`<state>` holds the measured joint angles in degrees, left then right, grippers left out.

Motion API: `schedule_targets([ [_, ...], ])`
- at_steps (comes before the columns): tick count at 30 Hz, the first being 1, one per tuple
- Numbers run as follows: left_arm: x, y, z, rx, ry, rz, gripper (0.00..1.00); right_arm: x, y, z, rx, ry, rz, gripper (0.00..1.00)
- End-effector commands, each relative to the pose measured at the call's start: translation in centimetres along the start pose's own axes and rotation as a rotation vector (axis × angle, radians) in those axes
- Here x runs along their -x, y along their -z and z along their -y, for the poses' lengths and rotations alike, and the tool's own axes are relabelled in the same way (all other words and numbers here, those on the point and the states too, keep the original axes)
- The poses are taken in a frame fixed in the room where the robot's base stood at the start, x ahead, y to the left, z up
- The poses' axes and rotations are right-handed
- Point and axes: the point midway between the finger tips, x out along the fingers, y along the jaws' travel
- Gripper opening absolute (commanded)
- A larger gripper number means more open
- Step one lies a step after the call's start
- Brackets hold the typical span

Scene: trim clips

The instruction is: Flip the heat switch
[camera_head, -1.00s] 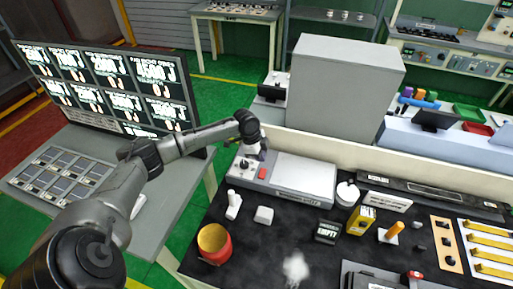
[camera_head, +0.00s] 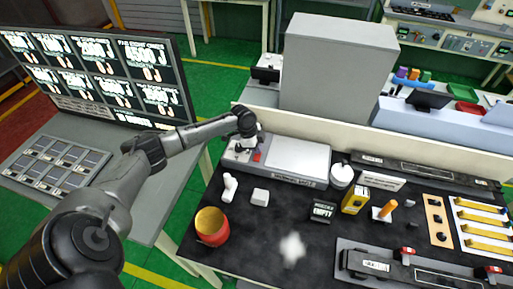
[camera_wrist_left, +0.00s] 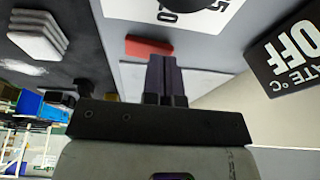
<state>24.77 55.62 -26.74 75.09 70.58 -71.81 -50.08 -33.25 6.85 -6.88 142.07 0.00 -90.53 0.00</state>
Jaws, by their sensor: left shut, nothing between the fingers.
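A hot plate (camera_head: 302,158) with a white top stands at the back left of the black bench. Its control panel at the left end carries a small red switch (camera_head: 257,156), partly covered by my gripper. My left gripper (camera_head: 250,150) reaches over this panel from the left. In the left wrist view its dark fingers (camera_wrist_left: 162,62) are together with nothing between them. Their tips are close beside the red switch (camera_wrist_left: 148,46); I cannot tell whether they touch it. A white dial label (camera_wrist_left: 185,10) and a dark display reading OFF (camera_wrist_left: 290,52) also show. My right gripper is not in view.
A red-and-yellow cup (camera_head: 212,226), a white bottle (camera_head: 229,188) and a white block (camera_head: 260,196) stand in front of the hot plate. A white jar (camera_head: 342,176) is at its right. A low cream wall (camera_head: 400,145) runs behind.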

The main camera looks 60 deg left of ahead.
Motion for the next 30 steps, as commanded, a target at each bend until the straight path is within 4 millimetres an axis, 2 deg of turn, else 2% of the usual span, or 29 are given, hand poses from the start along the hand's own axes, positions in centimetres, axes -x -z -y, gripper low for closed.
schedule_targets([
  [7,-0.9,-0.1,0.6,0.031,-0.096,-0.003,0.00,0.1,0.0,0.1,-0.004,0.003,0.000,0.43],
  [14,-1.4,-0.4,0.9,0.028,-0.094,0.001,0.00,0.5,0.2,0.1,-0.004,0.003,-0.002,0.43],
  [30,-1.6,-0.6,0.5,0.028,-0.095,0.008,0.00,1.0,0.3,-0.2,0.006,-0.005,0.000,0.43],
])
